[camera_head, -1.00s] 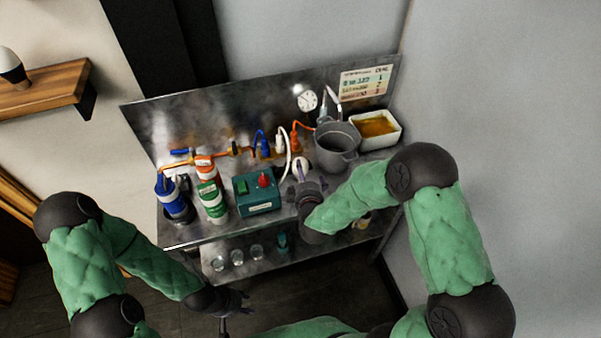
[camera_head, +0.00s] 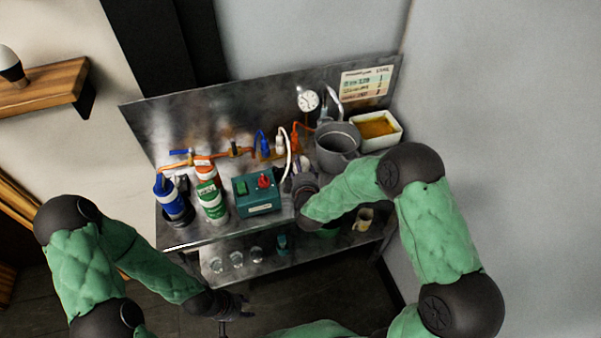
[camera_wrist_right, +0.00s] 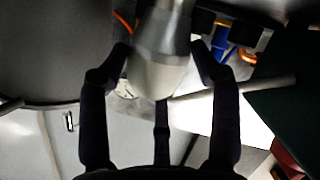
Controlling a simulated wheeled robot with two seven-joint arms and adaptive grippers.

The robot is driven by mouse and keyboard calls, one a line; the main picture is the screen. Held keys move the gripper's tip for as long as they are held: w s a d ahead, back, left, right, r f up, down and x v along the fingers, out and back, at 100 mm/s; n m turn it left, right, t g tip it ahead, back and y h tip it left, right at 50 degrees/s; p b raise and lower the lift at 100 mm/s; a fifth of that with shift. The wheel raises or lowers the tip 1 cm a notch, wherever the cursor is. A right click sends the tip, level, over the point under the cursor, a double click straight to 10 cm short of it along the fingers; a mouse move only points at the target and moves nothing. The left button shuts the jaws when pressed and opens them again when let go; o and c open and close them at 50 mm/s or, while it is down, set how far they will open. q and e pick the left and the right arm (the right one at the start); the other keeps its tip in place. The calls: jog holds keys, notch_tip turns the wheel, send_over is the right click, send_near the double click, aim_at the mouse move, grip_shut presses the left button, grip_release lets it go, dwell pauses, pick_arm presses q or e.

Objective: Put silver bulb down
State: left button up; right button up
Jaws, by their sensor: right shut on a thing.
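The silver bulb (camera_wrist_right: 160,65) is a smooth grey tapered body between the dark fingers of my right gripper (camera_wrist_right: 160,85) in the right wrist view. The gripper is shut on it, and the bulb's upper end runs out of the picture. In the head view my right gripper (camera_head: 304,184) is over the front of the steel bench, just right of the green box, with a pale rounded end (camera_head: 304,163) showing beyond it. My left gripper (camera_head: 236,304) is low in front of the bench, with its fingers apart and empty.
The steel bench (camera_head: 205,236) holds a teal box with a red knob (camera_head: 257,194), blue (camera_head: 172,202) and green-white (camera_head: 211,203) cylinders, a grey pot (camera_head: 337,148) and a white tray (camera_head: 394,138). Pipes and a gauge (camera_head: 308,100) stand behind. Glasses (camera_head: 237,260) sit on the lower shelf.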

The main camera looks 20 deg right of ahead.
jog(key=shift+s+a+f, duration=0.1)
jog(key=shift+s+f, duration=0.35)
jog(key=shift+f, duration=0.2)
jog(key=shift+c, duration=0.7)
jog(key=shift+r, duration=0.5)
jog(key=r, duration=0.1)
jog(key=r+p, duration=0.1)
jog(key=shift+w+r, duration=0.2)
jog(key=shift+r, duration=0.1)
jog(key=s+a+r+p, duration=0.4)
jog(key=s+r, duration=0.6)
jog(key=s, duration=0.3)
jog(key=shift+a, duration=0.25)
